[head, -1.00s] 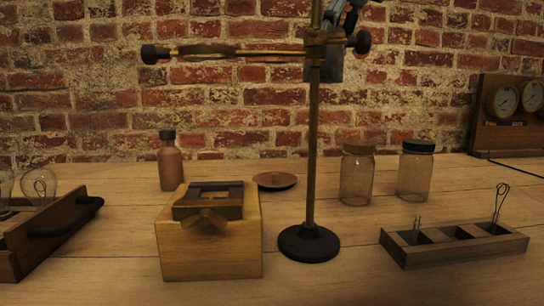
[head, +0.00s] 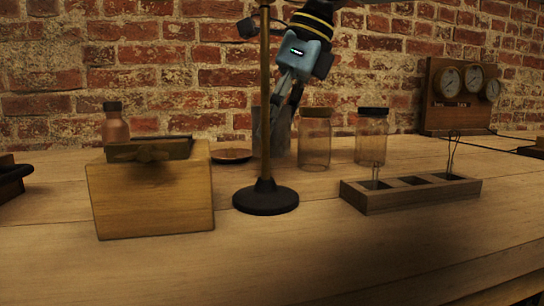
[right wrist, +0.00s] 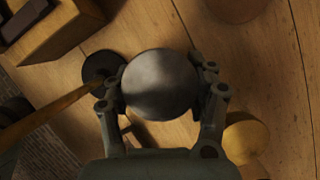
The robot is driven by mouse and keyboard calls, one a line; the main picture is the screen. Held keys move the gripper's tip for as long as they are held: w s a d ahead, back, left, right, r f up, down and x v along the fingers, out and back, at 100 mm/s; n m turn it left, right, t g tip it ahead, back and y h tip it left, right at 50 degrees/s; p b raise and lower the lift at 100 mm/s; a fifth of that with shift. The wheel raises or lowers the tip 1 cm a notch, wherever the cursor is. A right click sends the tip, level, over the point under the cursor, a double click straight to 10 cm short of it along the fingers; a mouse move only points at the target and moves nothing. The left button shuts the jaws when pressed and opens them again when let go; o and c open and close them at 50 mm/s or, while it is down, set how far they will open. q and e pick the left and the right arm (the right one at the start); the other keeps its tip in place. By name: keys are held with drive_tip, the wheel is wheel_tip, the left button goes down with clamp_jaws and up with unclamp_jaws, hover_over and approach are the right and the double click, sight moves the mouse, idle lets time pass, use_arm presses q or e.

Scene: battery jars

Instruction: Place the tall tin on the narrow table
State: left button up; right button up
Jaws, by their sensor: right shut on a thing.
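The tall tin (head: 280,142) is a grey cylinder behind the stand's pole in the head view. The pole and my fingers hide part of it. My right gripper (head: 284,102) reaches down from above and is shut on its upper part. In the right wrist view the tin's round grey top (right wrist: 160,84) lies between the two fingers. The tin looks upright, at or close to the plank table top (head: 330,265); I cannot tell if it touches. I cannot tell a separate narrow table. My left gripper is not in view.
The stand with a round black base (head: 265,198) is in front of the tin. Two glass jars (head: 316,145) (head: 372,140) are to its right, a small dish (head: 231,156) to its left. A wooden block (head: 150,200) and slotted holder (head: 410,193) are nearer.

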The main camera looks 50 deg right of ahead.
sight(273, 147)
drive_tip(key=shift+f, duration=1.9)
drive_tip(key=o, duration=0.8)
drive_tip(key=shift+f, duration=0.15)
drive_tip(key=shift+o, duration=1.1)
